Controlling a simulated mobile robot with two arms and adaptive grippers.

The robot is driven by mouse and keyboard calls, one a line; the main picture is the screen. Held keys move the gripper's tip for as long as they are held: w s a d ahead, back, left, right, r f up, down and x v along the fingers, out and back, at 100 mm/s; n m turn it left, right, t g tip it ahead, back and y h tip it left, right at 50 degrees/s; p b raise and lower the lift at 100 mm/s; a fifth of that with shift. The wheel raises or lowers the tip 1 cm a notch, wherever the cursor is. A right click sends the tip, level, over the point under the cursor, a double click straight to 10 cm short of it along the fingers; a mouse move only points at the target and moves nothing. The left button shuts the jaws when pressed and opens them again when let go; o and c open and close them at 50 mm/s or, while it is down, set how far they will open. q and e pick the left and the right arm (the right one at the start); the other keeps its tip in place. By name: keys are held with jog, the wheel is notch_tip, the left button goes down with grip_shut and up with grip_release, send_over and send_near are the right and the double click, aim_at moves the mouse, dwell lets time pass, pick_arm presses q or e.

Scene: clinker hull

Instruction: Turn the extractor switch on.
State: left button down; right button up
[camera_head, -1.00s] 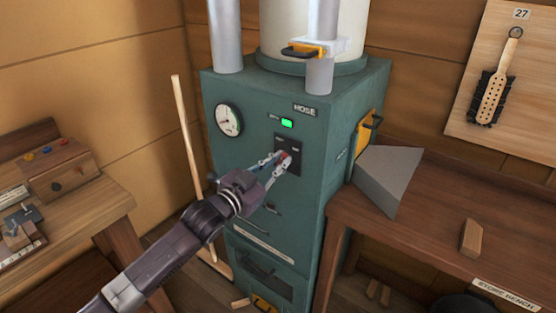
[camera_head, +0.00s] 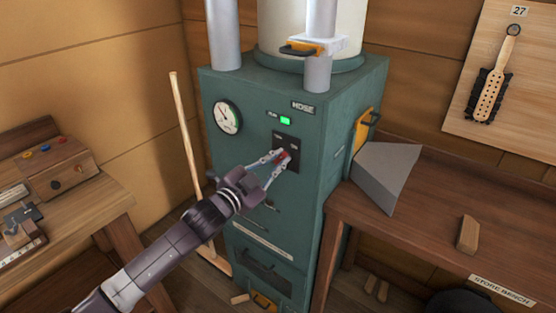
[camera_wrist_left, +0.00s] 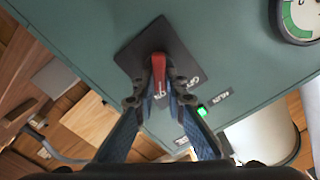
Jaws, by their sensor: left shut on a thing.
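The green extractor cabinet (camera_head: 300,215) stands in the middle of the head view. On its front is a black switch plate (camera_head: 291,143) with a red switch lever (camera_head: 283,155). My left gripper (camera_head: 278,159) reaches in from the lower left and is shut on the lever. The left wrist view shows the red lever (camera_wrist_left: 159,76) between the two fingertips (camera_wrist_left: 160,92), in front of the black plate (camera_wrist_left: 150,50). The fingers partly hide the plate's labels. A green lamp (camera_head: 286,121) above the plate is lit. My right gripper is not in view.
A round gauge (camera_head: 227,117) sits left of the lamp. A wooden pole (camera_head: 187,150) leans beside the cabinet. A store bench (camera_head: 430,220) with a grey wedge-shaped piece (camera_head: 385,175) is at the right. Another bench (camera_head: 95,205) is at the left.

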pick_arm(q)
jog(key=c, duration=2)
grip_release()
jog(key=shift+o, duration=0.2)
jog(key=v, duration=1.2)
jog(key=shift+f, duration=0.1)
